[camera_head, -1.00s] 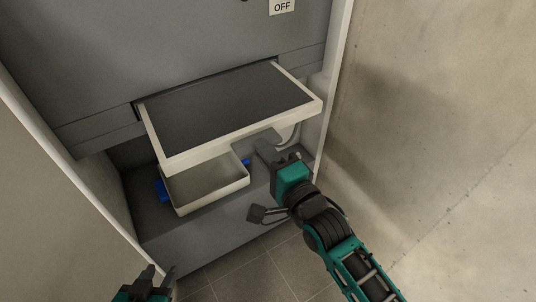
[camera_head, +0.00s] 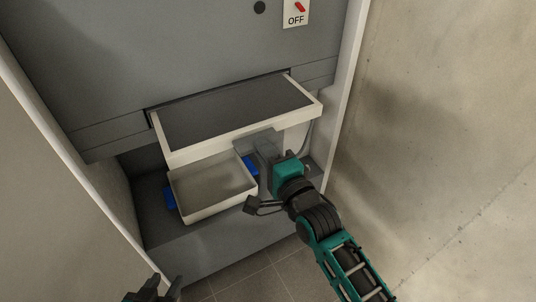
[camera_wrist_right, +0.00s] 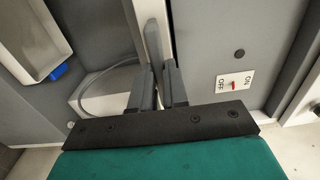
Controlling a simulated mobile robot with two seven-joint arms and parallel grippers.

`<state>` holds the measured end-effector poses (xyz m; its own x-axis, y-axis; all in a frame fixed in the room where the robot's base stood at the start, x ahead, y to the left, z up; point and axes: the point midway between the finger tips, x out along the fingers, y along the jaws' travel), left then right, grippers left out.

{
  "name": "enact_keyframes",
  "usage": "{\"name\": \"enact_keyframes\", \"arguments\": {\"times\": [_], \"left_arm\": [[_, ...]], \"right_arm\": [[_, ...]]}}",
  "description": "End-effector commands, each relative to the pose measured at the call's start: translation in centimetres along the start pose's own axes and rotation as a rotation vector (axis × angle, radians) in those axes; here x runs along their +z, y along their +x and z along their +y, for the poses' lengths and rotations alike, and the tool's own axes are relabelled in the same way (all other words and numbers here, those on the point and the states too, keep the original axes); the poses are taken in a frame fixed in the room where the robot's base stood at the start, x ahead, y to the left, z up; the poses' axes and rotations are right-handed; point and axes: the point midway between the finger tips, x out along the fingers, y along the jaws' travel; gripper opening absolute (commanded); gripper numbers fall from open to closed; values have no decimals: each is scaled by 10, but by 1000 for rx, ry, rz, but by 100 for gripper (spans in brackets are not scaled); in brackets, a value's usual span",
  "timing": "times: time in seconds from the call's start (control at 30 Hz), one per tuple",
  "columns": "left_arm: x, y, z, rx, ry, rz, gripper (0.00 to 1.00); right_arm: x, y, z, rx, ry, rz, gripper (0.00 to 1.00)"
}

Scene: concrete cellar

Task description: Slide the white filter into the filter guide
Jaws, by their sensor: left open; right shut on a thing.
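The white filter (camera_head: 230,140), a white frame around a dark grey panel, sits partly inside the filter guide (camera_head: 148,113), the wide slot in the grey cabinet. Its front part sticks out, roughly level. My right gripper (camera_head: 262,143) is shut on the filter at its front edge, right of the middle. In the right wrist view the fingers (camera_wrist_right: 157,80) close at the filter's white edge (camera_wrist_right: 161,12); the exact contact is hard to make out. My left gripper (camera_head: 158,287) is open and empty at the bottom left, away from the filter.
An open beige tray (camera_head: 212,190) stands below the filter on a grey ledge, with blue parts (camera_head: 251,165) beside it. A switch plate (camera_head: 296,12) marked OFF is above. A white side panel (camera_head: 95,215) borders the left, and a concrete wall (camera_head: 450,130) the right.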

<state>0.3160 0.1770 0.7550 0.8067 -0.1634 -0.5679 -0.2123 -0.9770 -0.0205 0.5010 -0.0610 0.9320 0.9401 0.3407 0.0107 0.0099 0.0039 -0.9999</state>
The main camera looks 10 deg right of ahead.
Motion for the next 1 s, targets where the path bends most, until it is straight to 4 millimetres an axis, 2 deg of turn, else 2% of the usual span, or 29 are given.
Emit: {"name": "enact_keyframes", "arguments": {"times": [0.37, 1.0], "left_arm": [[1, 0, 0, 0, 0, -1, 43], [8, 5, 0, 0, 0, -2, 43]], "right_arm": [[0, 4, -1, -3, 1, 0, 0], [0, 44, -1, -4, 1, 1, 0]]}}
